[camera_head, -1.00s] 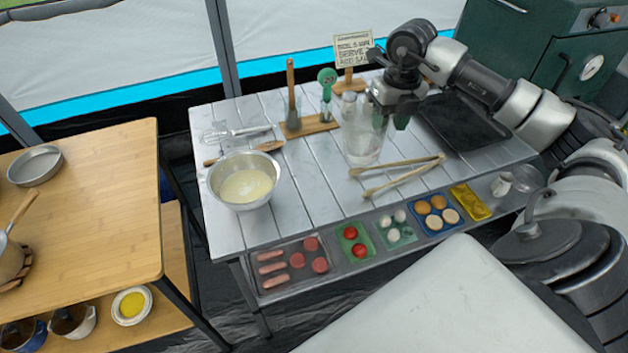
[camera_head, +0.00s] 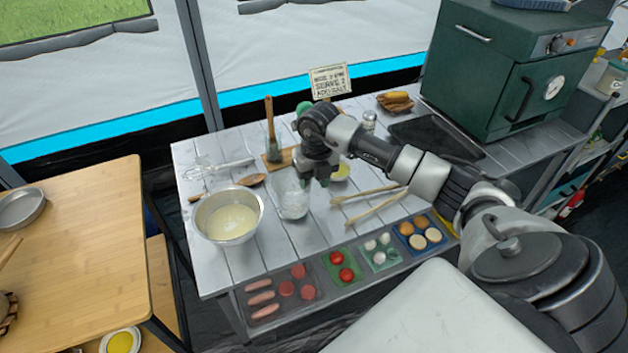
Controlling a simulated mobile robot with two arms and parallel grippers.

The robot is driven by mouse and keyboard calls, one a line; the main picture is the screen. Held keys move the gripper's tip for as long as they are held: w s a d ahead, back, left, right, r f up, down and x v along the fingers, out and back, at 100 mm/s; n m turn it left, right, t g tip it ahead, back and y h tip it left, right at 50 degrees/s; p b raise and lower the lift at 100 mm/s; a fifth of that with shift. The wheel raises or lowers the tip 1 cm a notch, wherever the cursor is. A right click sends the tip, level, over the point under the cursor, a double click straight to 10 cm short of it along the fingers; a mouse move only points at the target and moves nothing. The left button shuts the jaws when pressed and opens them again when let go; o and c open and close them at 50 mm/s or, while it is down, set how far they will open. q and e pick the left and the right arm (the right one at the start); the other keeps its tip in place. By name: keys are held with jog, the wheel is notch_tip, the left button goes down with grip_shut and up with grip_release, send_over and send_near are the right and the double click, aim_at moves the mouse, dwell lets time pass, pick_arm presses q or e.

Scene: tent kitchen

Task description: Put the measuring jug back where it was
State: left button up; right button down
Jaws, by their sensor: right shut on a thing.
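The clear measuring jug (camera_head: 292,200) is upright, just right of the metal bowl (camera_head: 228,217) on the white slatted table. Its lower part looks whitish. My right gripper (camera_head: 318,178) reaches in from the right and is shut on the jug at its right side, near the top. The gripper and wrist hide part of the jug's rim and handle. I cannot tell whether the jug's base touches the table. The bowl holds a pale yellow liquid. My left gripper is not in view.
Wooden tongs (camera_head: 372,202) lie open right of the jug. A whisk (camera_head: 218,169) and a wooden spoon (camera_head: 250,181) lie behind the bowl. A brush (camera_head: 271,131) stands on a wooden holder. Food trays (camera_head: 343,268) line the front edge. A sign (camera_head: 329,82) and a dark green oven (camera_head: 515,75) are behind.

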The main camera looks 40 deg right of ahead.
jog(key=shift+f, duration=0.35)
jog(key=shift+f, duration=0.2)
jog(key=c, duration=0.7)
grip_release()
